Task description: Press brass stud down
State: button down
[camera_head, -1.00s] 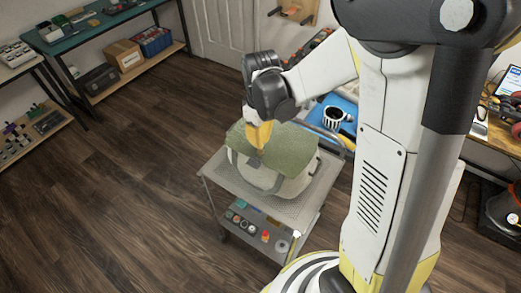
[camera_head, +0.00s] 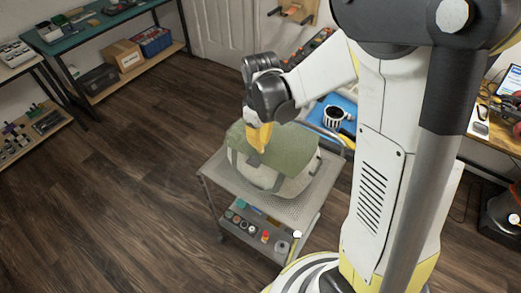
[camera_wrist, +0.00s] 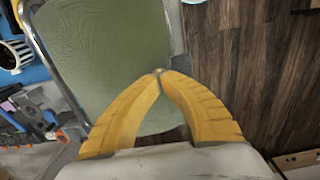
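A bag with a green flap (camera_head: 285,150) and a pale grey body (camera_head: 290,186) sits on a cart. My gripper (camera_head: 257,153) points down at the front edge of the flap. In the wrist view its yellow fingers (camera_wrist: 160,75) meet at their tips in front of the green flap (camera_wrist: 105,45). A tiny pale-brass spot (camera_wrist: 159,70) shows right at the fingertips; it may be the brass stud, but it is too small to be sure. I cannot tell whether the tips touch it or how far down it sits. Nothing shows clearly gripped.
The metal cart (camera_head: 212,175) has a lower shelf with several small items. A striped mug (camera_head: 333,116) stands on a blue surface behind it. Shelving with boxes (camera_head: 122,55) is at the back left. The wooden floor (camera_head: 110,190) left of the cart is clear.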

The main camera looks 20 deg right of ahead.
jog(key=shift+f+b, duration=1.45)
jog(key=shift+f, duration=0.25)
dwell(0.5)
jog(key=shift+r+p, duration=2.9)
jog(key=shift+r, duration=1.15)
jog(key=shift+s+r+b, duration=0.25)
jog(key=shift+r+b, duration=0.05)
jog(key=shift+r, duration=0.05)
jog(key=s+r+m+t+b, duration=0.5)
jog(key=s+m+t+b, duration=0.2)
jog(key=s, duration=0.5)
jog(key=shift+s, duration=0.15)
